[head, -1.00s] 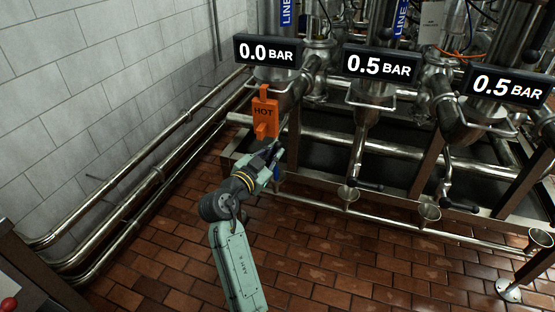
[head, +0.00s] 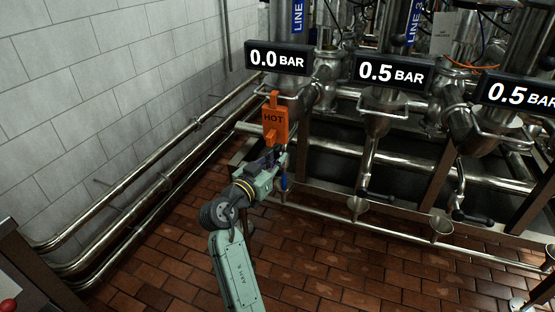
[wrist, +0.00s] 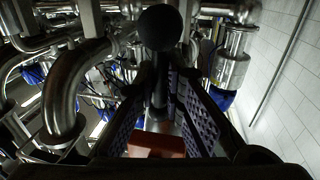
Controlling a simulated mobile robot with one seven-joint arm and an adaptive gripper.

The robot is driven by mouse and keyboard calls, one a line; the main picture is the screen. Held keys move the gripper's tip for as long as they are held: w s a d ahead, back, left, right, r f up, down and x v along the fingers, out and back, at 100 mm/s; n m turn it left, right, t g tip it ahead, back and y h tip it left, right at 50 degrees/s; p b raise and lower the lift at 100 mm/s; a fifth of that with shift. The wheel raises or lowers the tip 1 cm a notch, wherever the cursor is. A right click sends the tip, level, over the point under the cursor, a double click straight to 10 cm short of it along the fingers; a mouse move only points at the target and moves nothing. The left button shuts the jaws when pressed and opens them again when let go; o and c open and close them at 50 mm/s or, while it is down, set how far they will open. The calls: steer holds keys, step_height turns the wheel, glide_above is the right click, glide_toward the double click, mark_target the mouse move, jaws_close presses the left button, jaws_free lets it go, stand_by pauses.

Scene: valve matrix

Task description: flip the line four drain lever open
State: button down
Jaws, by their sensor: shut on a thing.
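My gripper (head: 270,160) is below the orange HOT tag (head: 275,120), under the leftmost unit with the 0.0 BAR display (head: 279,58). In the wrist view my gripper (wrist: 165,75) is shut on a dark lever (wrist: 160,92) between its pads. The lever's round black knob (wrist: 160,27) shows past the fingertips. In the head view the gripper mostly hides this lever. A blue part (head: 283,182) hangs just right of the gripper. The leftmost LINE label (head: 298,15) does not show its number clearly; the column to its right reads LINE 3.
Steel pipes (head: 150,198) run along the tiled wall at left. A low rail (head: 395,228) crosses the front. The brick floor is clear.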

steer(key=c, duration=1.7)
jaws_free()
steer(key=shift+o, duration=0.2)
steer(key=shift+s+a, duration=0.1)
steer(key=v, duration=1.1)
steer(key=shift+s+a, duration=0.15)
steer(key=shift+s, duration=0.2)
